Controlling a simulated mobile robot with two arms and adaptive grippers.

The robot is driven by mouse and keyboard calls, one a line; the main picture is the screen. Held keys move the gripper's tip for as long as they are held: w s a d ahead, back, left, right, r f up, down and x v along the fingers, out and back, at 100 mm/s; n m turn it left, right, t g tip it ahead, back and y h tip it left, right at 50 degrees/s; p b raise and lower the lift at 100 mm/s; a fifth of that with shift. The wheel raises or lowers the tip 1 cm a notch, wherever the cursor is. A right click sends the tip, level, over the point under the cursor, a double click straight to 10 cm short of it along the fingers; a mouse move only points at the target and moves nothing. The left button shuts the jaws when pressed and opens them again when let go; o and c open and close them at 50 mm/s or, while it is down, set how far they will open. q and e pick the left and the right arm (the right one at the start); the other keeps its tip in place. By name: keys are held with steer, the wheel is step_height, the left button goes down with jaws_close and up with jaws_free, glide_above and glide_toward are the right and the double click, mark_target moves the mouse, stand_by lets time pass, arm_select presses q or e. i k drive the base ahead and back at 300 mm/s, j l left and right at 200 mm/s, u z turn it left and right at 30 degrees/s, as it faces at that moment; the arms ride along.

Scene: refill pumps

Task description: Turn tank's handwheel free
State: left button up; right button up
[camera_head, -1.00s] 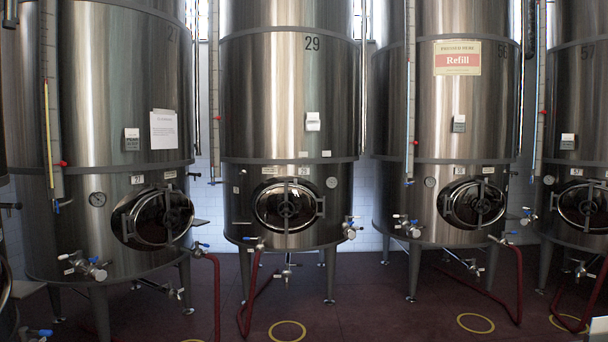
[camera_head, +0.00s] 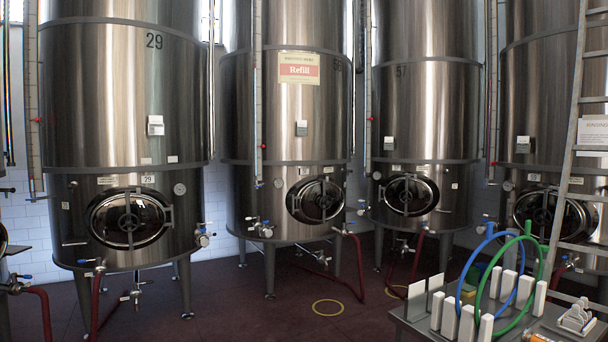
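Several large steel tanks stand in a row, each with an oval manway door and a handwheel low on its front. Tank 29 (camera_head: 125,90) is at the left, with its handwheel (camera_head: 130,222). The tank with the red and cream "Refill" sign (camera_head: 298,68) is in the middle, with its handwheel (camera_head: 322,201). Tank 57 (camera_head: 420,110) is right of it, with its handwheel (camera_head: 408,195). Another handwheel (camera_head: 545,215) on the far right tank is partly behind a ladder and hoses. All doors look shut. Neither of my grippers shows in the view.
A metal table (camera_head: 420,322) at the lower right carries white blocks, a green hose (camera_head: 541,270) and a blue hose (camera_head: 461,290). A ladder (camera_head: 573,130) leans at the right. Red hoses (camera_head: 355,275) lie on the floor. Open floor (camera_head: 250,318) shows in front of the middle tanks.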

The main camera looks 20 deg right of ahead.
mark_target(325, 203)
steer(key=i+l+z, duration=0.4)
steer(key=i, duration=0.3)
steer(key=i+l, duration=0.1)
steer(key=i, duration=0.3)
steer(key=i+l+u, duration=0.15)
steer(key=i, duration=0.25)
steer(key=i+l, duration=0.15)
steer(key=i, duration=0.3)
steer(key=i+l+u, duration=0.15)
steer(key=i, duration=0.25)
steer(key=i+z, duration=0.15)
steer(key=i, duration=0.4)
steer(key=i+j+z, duration=0.1)
steer(key=i, duration=0.4)
steer(key=i+j+z, duration=0.15)
steer(key=i+j, duration=0.15)
steer(key=i, duration=0.2)
steer(key=i+l+z, duration=0.2)
steer(key=z, duration=0.25)
steer(key=i+z, duration=0.85)
steer(key=i+j+z, duration=0.15)
steer(key=i+z, duration=0.15)
steer(key=z, duration=0.15)
steer(key=i+l+u, duration=0.2)
steer(key=i, duration=0.25)
steer(key=i+l+u, duration=0.2)
steer(key=i, duration=0.25)
steer(key=i+l+u, duration=0.2)
steer(key=i, duration=0.25)
